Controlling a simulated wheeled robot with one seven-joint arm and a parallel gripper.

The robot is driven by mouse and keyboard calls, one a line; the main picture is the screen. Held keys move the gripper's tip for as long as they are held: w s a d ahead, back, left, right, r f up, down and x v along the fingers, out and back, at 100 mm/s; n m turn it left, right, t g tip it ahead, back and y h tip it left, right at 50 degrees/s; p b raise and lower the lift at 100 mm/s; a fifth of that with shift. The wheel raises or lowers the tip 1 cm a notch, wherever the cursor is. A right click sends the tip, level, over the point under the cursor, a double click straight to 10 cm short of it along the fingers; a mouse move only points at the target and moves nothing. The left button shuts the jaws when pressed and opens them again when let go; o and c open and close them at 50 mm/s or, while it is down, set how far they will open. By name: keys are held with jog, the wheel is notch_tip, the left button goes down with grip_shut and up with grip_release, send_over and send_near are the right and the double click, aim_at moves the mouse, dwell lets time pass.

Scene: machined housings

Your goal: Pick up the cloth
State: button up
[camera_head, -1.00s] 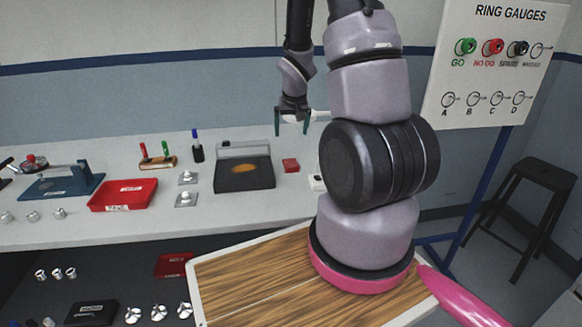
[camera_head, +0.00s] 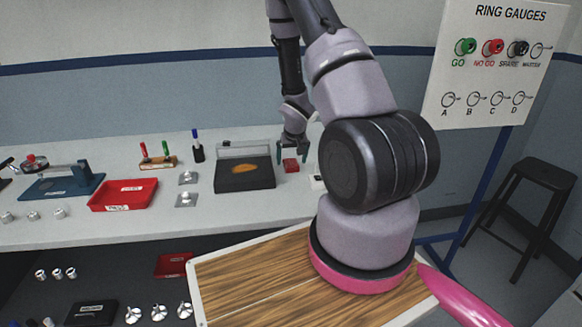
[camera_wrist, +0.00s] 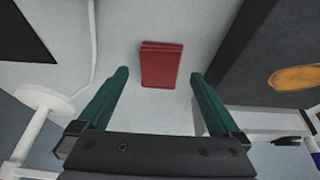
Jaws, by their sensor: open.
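The cloth (camera_head: 291,165) is a small folded red pad lying flat on the grey bench, just right of the black block. In the wrist view the red cloth (camera_wrist: 161,64) lies ahead of my fingers, near the middle between them. My gripper (camera_head: 293,152) is above the cloth, pointing down. In the wrist view my gripper (camera_wrist: 159,88) has its two green fingers spread wide on either side, with nothing between them. The fingers do not appear to touch the cloth.
A black block (camera_head: 244,176) with an orange-brown patch stands close left of the cloth, with a grey bar behind it. A red tray (camera_head: 123,194) and several pens and small metal parts lie further left. A white object (camera_head: 317,182) is close on the right.

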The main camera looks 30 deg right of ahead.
aim_at(291, 164)
jog(key=shift+x, duration=0.9)
jog(key=shift+w, duration=0.1)
jog(key=shift+c, duration=0.3)
jog(key=c, duration=1.4)
jog(key=shift+r, duration=0.15)
notch_tip(291, 164, up, 10)
jog(key=shift+f, duration=0.1)
